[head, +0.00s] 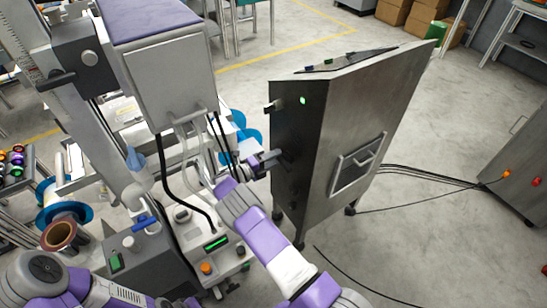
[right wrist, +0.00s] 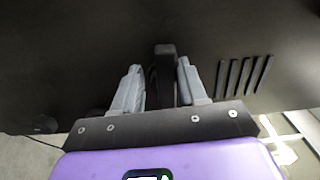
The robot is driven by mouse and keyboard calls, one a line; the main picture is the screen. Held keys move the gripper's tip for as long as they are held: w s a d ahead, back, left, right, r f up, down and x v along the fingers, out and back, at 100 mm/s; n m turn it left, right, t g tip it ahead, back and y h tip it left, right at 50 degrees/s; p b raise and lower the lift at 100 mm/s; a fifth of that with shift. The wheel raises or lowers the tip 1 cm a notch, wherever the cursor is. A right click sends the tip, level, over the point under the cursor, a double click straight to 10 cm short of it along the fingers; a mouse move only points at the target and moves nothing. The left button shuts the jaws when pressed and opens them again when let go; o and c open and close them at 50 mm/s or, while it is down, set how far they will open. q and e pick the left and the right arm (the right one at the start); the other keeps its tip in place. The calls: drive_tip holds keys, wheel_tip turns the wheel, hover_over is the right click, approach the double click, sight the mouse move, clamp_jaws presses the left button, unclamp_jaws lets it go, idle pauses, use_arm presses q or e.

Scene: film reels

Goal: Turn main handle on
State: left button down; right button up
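The metal cabinet (head: 297,150) stands upright at the centre, with a small green light lit on its dark side face. A black handle (right wrist: 165,72) stands out from that dark face; in the head view it is largely hidden by my right gripper. My right gripper (head: 270,157) is at the dark face. In the right wrist view its two grey fingers (right wrist: 160,90) are on either side of the handle, close against it, and look shut on it. My left gripper is out of view; only part of the left arm shows at the bottom left.
A grey machine with a control panel (head: 212,243) and a large box (head: 170,80) stands left of the cabinet, close to my right arm. Black cables (head: 420,178) run across the floor at the right. Another grey cabinet (head: 510,190) stands at the right edge.

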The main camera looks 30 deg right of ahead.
drive_tip(key=shift+o, duration=0.6)
drive_tip(key=shift+r, duration=0.1)
drive_tip(key=a+p, duration=0.1)
drive_tip(key=a, duration=0.6)
drive_tip(key=shift+s+a, duration=0.2)
drive_tip(key=shift+s, duration=0.15)
